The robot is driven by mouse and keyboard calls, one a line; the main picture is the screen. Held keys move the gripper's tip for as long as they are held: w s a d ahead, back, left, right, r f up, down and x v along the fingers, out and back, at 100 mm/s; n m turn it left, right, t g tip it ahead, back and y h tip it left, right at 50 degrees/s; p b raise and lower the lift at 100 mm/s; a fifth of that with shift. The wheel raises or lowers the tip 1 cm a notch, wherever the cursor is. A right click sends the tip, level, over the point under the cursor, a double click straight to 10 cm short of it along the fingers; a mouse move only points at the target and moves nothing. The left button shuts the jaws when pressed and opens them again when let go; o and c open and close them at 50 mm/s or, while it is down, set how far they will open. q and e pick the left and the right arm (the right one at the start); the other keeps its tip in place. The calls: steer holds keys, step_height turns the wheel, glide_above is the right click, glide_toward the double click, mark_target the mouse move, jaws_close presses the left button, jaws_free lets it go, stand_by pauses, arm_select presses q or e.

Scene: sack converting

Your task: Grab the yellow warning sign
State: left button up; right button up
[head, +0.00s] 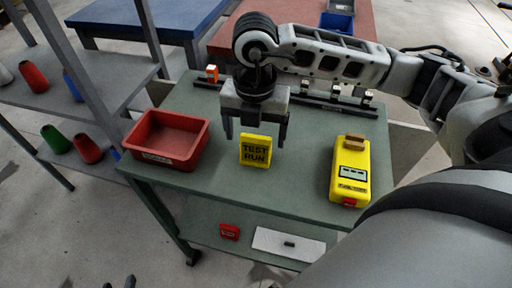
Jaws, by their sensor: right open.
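The yellow warning sign (256,151) reads "TEST RUN" and stands upright on the green table (225,190), near its middle. My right gripper (256,135) comes in from the right side and points down over the sign. Its two fingers are apart, one to each side of the sign's upper part, with a visible gap on both sides. It holds nothing. Two small dark tips at the bottom left edge look like my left gripper (119,284); the rest of it is cut off, so its jaw state is unclear.
A red bin (168,138) stands left of the sign. A yellow device (350,172) with a brown block on top lies to the right. A dark rail (318,103) with small items runs along the back. The lower shelf holds a red item (230,232) and a white panel (288,245).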

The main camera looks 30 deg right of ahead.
mark_target(256, 136)
step_height(256, 136, down, 4)
steer(key=shift+s+r, duration=0.1)
steer(key=shift+r, duration=0.15)
steer(key=c, duration=1.1)
steer(key=shift+r, duration=0.1)
